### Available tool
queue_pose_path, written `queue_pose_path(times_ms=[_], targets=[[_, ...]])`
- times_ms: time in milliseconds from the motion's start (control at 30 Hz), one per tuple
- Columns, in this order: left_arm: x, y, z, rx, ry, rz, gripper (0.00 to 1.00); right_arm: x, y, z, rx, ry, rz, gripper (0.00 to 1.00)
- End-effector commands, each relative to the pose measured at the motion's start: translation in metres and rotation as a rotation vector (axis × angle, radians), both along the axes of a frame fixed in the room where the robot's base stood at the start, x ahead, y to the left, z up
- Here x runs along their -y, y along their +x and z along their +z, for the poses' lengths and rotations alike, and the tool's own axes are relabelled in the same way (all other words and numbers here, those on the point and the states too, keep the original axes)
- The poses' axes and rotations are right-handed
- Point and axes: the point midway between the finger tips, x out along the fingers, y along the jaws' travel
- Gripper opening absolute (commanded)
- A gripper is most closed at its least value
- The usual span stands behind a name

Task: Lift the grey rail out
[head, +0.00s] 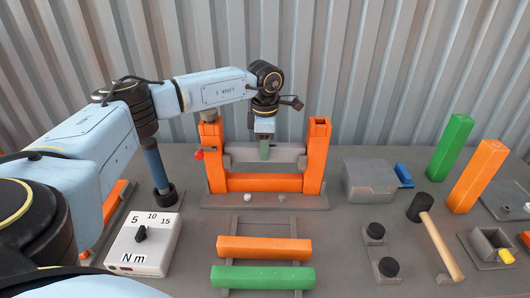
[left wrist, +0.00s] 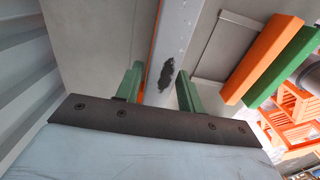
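The grey rail (head: 290,153) lies level between two orange posts (head: 317,155) of a frame, above a lower orange rail (head: 265,183). My left gripper (head: 264,150) points down over the rail's middle, one green finger showing in front of it. In the left wrist view the grey rail (left wrist: 165,55), with a dark patch, runs between the two green fingers (left wrist: 158,88). Narrow gaps seem to show beside it, so the gripper looks open around it. My right gripper is not in view.
An orange bar (head: 265,248) and a green bar (head: 262,277) lie in front. A torque dial box (head: 143,245) stands left. A mallet (head: 440,245), grey box (head: 370,180) and upright green (head: 451,147) and orange posts (head: 477,176) stand right. A corrugated wall (head: 350,70) closes the back.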

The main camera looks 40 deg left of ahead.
Motion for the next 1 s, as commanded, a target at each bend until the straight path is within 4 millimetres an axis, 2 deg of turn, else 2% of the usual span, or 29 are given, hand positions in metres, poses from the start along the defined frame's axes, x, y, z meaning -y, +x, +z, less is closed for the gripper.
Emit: queue_pose_path(times_ms=[33,200,300,667,867,1000], targets=[[0.0,0.0,0.0,0.0,0.0,0.0,0.32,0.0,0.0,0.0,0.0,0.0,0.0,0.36],[0.0,0.0,0.0,0.0,0.0,0.0,0.1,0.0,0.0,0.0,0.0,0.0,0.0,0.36],[0.0,0.0,0.0,0.0,0.0,0.0,0.0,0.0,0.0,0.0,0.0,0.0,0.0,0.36],[0.0,0.001,0.005,0.003,0.0,0.0,0.0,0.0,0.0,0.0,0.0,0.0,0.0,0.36],[0.0,0.001,0.026,0.005,-0.001,0.0,0.0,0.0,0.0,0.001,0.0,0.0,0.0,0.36],[0.0,0.001,0.051,0.007,-0.001,0.001,0.0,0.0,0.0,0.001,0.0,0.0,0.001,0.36]])
